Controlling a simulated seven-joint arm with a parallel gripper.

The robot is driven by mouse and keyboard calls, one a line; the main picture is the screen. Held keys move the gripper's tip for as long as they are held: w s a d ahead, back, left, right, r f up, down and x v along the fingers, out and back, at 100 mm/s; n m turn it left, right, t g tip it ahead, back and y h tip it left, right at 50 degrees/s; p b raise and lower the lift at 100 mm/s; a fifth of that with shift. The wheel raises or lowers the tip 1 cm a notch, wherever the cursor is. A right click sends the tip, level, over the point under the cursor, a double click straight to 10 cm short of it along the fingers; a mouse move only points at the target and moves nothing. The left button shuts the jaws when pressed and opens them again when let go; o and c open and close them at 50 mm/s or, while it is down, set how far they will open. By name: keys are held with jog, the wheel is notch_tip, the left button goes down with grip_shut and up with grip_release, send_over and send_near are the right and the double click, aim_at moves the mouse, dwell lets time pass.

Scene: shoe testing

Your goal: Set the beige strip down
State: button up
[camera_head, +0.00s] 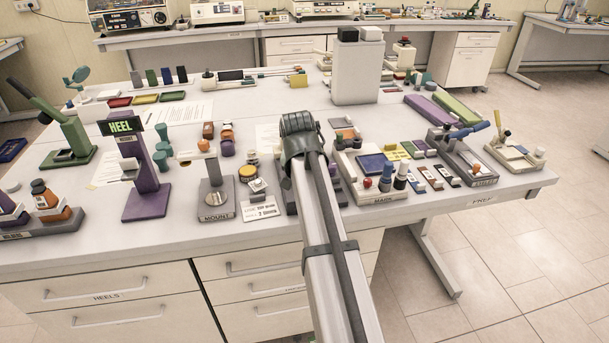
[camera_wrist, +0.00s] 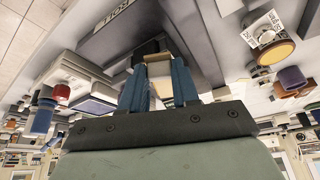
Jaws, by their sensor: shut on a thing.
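The beige strip (camera_wrist: 151,57) shows in the wrist view at the tips of my gripper (camera_wrist: 157,72). My gripper's two blue fingers are shut on it. A dark block lies right behind the strip. The fingers are over a dark grey fixture (camera_wrist: 120,42) marked ROLL. I cannot tell whether the strip touches the fixture. In the head view my arm hides the gripper and the strip, and only part of the dark fixture (camera_head: 338,196) shows beside the arm.
Right of my arm stands the MAIN fixture (camera_head: 378,192) with its knobs and blue pad. To the left are the MOUNT stand (camera_head: 216,203), a yellow-topped part (camera_head: 247,173) and the purple HEEL stand (camera_head: 147,190). A tall white box (camera_head: 357,75) stands behind.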

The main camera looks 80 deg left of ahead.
jog(key=shift+f, duration=0.15)
jog(key=o, duration=1)
jog(key=v, duration=1.2)
jog(key=shift+r, duration=0.2)
